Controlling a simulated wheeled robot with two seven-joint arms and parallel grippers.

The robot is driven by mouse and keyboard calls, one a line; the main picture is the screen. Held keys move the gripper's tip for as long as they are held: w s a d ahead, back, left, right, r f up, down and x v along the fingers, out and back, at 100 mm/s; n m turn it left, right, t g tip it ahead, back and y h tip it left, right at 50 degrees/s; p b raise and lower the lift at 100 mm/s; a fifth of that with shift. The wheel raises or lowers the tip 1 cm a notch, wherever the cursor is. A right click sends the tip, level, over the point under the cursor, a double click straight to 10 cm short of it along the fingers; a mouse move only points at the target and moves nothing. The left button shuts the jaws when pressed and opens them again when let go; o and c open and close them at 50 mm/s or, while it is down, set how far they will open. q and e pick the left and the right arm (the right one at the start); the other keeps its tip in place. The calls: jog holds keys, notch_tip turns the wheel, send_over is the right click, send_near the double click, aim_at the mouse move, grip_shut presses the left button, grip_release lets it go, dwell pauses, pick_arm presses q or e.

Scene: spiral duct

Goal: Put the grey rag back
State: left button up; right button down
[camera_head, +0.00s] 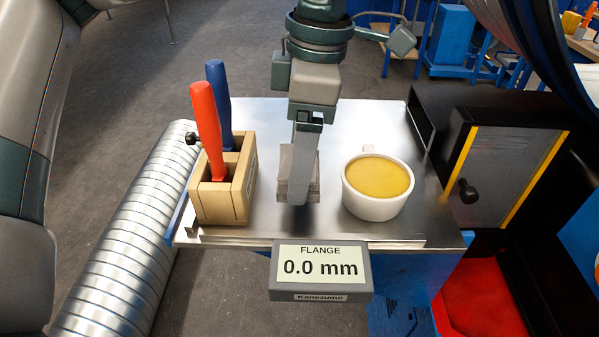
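A small grey-beige folded piece (284,180), which looks like the grey rag, is at the middle of the metal tabletop (370,125). My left gripper (300,195) points down right at it, and its finger covers the rag's middle. The gripper shows edge-on, so I cannot tell whether it is shut on the rag or whether the rag is lifted. My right gripper is not in view.
A wooden holder (238,200) with red- and blue-handled tools stands left of the gripper. A white cup (372,208) of yellow-orange contents stands to the right. A display reading "0.0 mm" (320,270) is at the front edge. A spiral duct (125,245) lies left.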

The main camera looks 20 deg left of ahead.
pick_arm(q)
jog(key=shift+f+p, duration=0.35)
jog(key=shift+f, duration=1.55)
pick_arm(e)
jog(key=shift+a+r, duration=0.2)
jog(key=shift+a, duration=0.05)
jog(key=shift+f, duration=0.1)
pick_arm(q)
jog(key=o, duration=0.9)
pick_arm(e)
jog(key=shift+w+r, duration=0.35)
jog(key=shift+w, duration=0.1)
